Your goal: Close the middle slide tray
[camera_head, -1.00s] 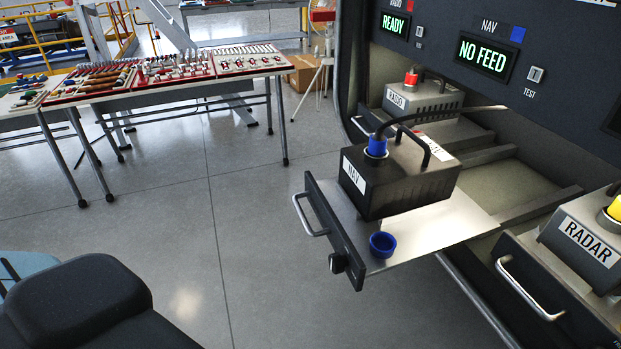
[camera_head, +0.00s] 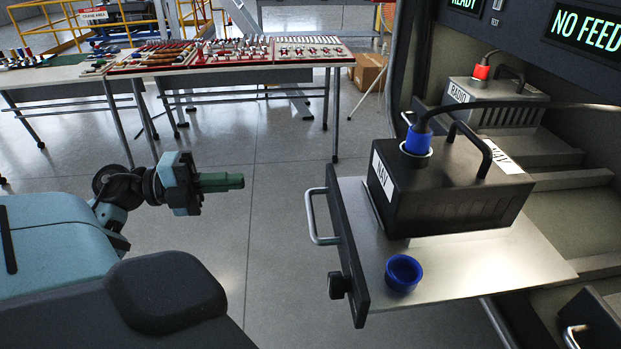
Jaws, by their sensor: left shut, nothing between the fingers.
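The middle slide tray (camera_head: 490,262) is pulled out of the rack toward the left, with a dark front panel (camera_head: 345,250). A silver handle (camera_head: 317,216) and a dark knob (camera_head: 338,285) are on that panel. The black NAV box (camera_head: 450,200) sits on the tray with a blue cable plug (camera_head: 418,138) in its top. A blue cap (camera_head: 403,273) lies on the tray near its front corner. My left gripper (camera_head: 236,182) is shut and empty, pointing right, well apart to the left of the handle. My right gripper is not in view.
The RADIO box (camera_head: 492,105) sits behind in the rack, below a NO FEED display (camera_head: 588,30). A cable runs right from the NAV plug. A tool table (camera_head: 225,65) stands at the back left. Bare floor lies between my left gripper and the tray.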

